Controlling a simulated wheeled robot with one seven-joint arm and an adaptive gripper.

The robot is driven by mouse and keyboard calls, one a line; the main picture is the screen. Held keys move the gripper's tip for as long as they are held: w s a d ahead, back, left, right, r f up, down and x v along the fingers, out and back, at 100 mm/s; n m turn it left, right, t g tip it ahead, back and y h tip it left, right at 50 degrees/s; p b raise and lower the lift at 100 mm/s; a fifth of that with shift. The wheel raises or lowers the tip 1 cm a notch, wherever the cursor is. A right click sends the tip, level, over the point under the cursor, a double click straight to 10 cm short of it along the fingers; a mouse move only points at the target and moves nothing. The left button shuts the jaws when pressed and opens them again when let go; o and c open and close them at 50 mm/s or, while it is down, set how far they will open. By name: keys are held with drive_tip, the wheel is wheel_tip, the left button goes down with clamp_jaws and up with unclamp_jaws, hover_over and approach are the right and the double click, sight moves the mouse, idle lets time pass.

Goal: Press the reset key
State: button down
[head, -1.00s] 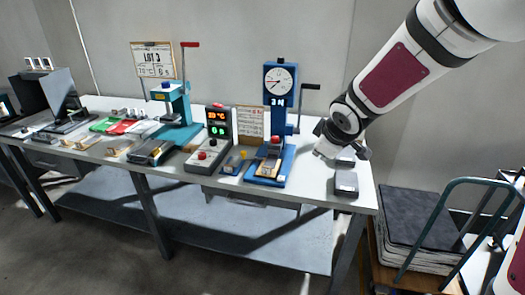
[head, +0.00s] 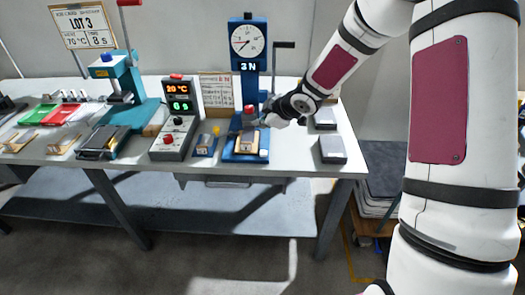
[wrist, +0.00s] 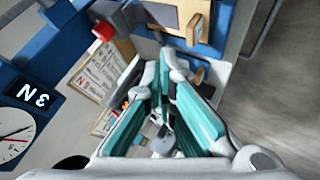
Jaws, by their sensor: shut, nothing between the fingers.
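No key is legibly marked reset. A blue tester (head: 249,72) with a round dial and a "3 N" display stands on the bench. A red knob (head: 249,109) sits low on its front; the wrist view also shows it (wrist: 104,31) at the upper left. A small pale knob (head: 264,154) is at the base's front right corner. My gripper (head: 266,121) is just right of the red knob in the head view; contact cannot be told. In the wrist view its teal fingers (wrist: 163,78) are together with nothing held.
Left of the tester stands a control box (head: 181,122) with lit displays and red buttons. A teal press (head: 122,92) is farther left. Dark grey blocks (head: 332,150) lie on the right of the bench (head: 295,158). A crank handle (head: 283,46) sticks out beside the dial.

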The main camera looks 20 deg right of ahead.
drive_tip(key=shift+f, duration=0.1)
drive_tip(key=b, duration=0.7)
hover_over(262, 154)
drive_tip(key=f, duration=0.5)
drive_tip(key=shift+w+d+f, duration=0.1)
drive_tip(key=shift+w+f, duration=0.1)
drive_tip(key=shift+f, duration=0.1)
drive_tip(key=shift+s+f+b, duration=0.1)
drive_tip(key=shift+f+b, duration=1.35)
drive_tip(key=shift+f, duration=0.1)
drive_tip(key=shift+f, duration=0.15)
drive_tip(key=shift+f+b, duration=0.25)
drive_tip(key=shift+b, duration=0.05)
drive_tip(key=shift+f+b, duration=0.45)
drive_tip(key=shift+f, duration=0.05)
drive_tip(key=shift+r, duration=0.1)
idle(0.4)
drive_tip(key=shift+r+p, duration=0.85)
drive_tip(key=shift+p, duration=0.25)
